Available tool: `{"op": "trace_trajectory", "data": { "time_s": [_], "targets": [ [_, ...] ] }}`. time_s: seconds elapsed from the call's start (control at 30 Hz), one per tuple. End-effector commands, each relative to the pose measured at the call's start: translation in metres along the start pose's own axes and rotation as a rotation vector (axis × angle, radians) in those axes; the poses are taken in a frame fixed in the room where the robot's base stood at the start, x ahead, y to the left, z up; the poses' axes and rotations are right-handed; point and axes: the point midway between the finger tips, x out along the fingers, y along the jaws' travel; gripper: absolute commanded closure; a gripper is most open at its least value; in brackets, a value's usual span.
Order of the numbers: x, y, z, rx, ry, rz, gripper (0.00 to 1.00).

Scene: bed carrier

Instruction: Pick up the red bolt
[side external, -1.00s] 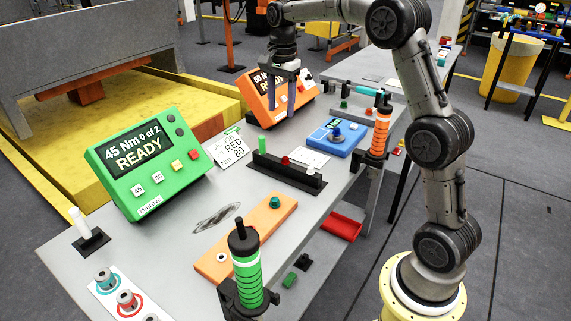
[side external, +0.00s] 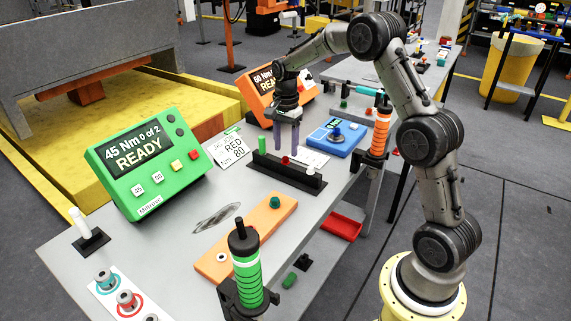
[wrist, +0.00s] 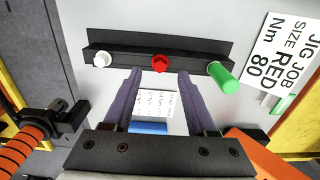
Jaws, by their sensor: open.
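The red bolt (side external: 285,160) sits in the middle of a long black rack (side external: 300,178) on the grey table. In the wrist view the red bolt (wrist: 160,63) lies just ahead of and between my fingertips. The rack also holds a white bolt (wrist: 102,59) at the left and a green bolt (wrist: 222,76) at the right in that view. My gripper (side external: 288,149) is open and empty, pointing down over the rack close to the red bolt. Whether the fingertips reach down beside the bolt I cannot tell.
A card reading RED 80 (side external: 229,149) stands by the green controller (side external: 150,165). A blue device (side external: 337,137) sits behind the rack, an orange controller (side external: 262,88) further back. An orange plate (side external: 245,238) and a green-banded tool (side external: 244,270) are nearer the camera.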

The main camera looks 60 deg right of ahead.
Motion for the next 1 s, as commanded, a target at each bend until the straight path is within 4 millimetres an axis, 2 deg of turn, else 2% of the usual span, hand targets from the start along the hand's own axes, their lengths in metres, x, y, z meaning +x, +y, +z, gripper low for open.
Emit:
{"op": "trace_trajectory", "data": {
  "time_s": [0.1, 0.2, 0.47, 0.57, 0.8, 1.0],
  "targets": [
    [0.018, 0.001, -0.001, 0.000, -0.001, 0.003, 0.43],
    [0.027, 0.001, -0.001, 0.000, -0.001, 0.002, 0.43],
    [0.029, 0.000, -0.001, 0.000, 0.000, 0.000, 0.43],
    [0.029, 0.000, -0.001, -0.001, 0.000, 0.000, 0.57],
    [0.029, 0.000, -0.001, -0.001, 0.000, 0.000, 1.00],
    [0.029, 0.000, -0.001, -0.001, 0.000, 0.000, 1.00]
  ]
}}
